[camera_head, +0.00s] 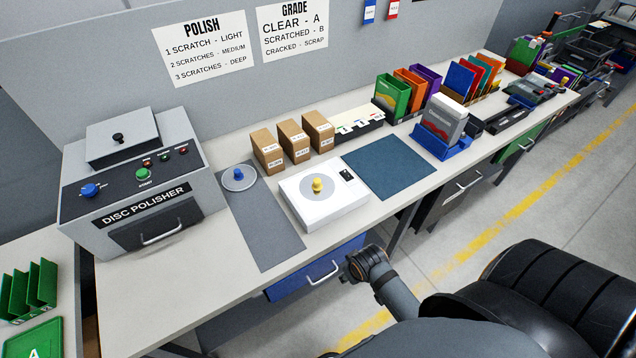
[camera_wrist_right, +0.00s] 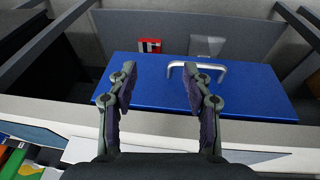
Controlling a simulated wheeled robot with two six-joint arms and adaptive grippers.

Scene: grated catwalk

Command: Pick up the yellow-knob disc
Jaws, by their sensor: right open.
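The yellow-knob disc (camera_head: 304,187) is a pale grey disc with a yellow knob (camera_head: 317,185) at its centre. It lies flat on top of a white box-shaped device (camera_head: 298,213) on the bench. My right gripper (camera_wrist_right: 160,80) is open and empty in the right wrist view, facing the blue drawer (camera_wrist_right: 240,92) and its metal handle. In the head view my right arm comes in from below, its wrist in front of the bench edge, lower than the disc and to its right. The disc cannot be made out in the wrist view. My left gripper is not in view.
A blue-knob disc (camera_head: 239,179) lies at the top of a grey mat (camera_head: 262,230). The disc polisher (camera_head: 130,190) stands at left. Cardboard boxes (camera_head: 293,141) stand behind the white device. A bare blue-grey mat (camera_head: 385,168) lies to its right, with folders and bins beyond.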

